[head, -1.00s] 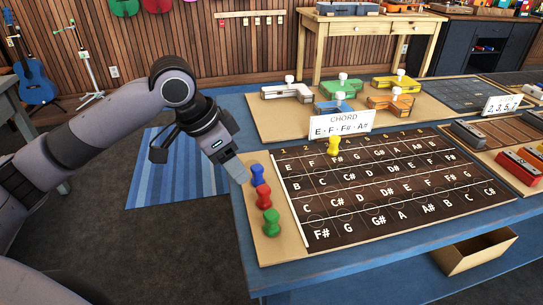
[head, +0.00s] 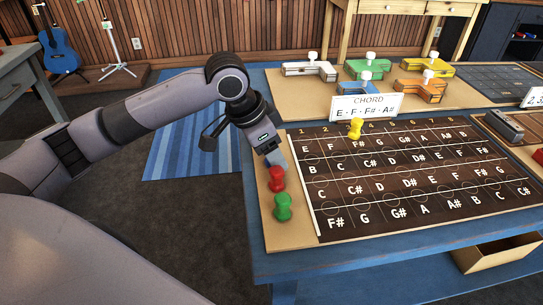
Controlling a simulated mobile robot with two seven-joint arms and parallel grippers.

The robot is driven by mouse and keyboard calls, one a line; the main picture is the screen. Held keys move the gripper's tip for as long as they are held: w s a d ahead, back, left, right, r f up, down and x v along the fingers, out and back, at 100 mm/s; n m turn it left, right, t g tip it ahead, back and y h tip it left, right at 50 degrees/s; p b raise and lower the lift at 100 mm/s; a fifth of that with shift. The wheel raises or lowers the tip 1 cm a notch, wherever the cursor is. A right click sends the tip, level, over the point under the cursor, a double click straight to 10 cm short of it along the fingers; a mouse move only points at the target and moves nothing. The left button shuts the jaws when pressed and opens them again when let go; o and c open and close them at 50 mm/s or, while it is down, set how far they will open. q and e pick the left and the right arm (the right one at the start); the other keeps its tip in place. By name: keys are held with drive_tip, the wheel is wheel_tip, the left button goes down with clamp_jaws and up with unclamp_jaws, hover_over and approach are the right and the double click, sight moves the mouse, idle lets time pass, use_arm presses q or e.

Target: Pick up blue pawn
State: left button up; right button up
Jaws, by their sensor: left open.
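My left gripper (head: 276,160) reaches down over the far end of the pawn strip, on the left of the fretboard board (head: 312,190). Its jaws are open. A red pawn (head: 277,179) stands just in front of the fingertips, and a green pawn (head: 283,207) stands nearer to me. A yellow pawn (head: 355,129) stands on the board's top row, below the chord card (head: 362,107). My right gripper is out of view.
White, green, orange, yellow and blue clamp-like tools (head: 308,69) lie on a tan panel behind the board. An open box (head: 490,252) sits below the table's front edge. The blue table's (head: 400,246) left edge is close under my arm.

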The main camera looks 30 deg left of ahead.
use_arm(q)
clamp_jaws()
drive_tip(key=shift+r, duration=0.1)
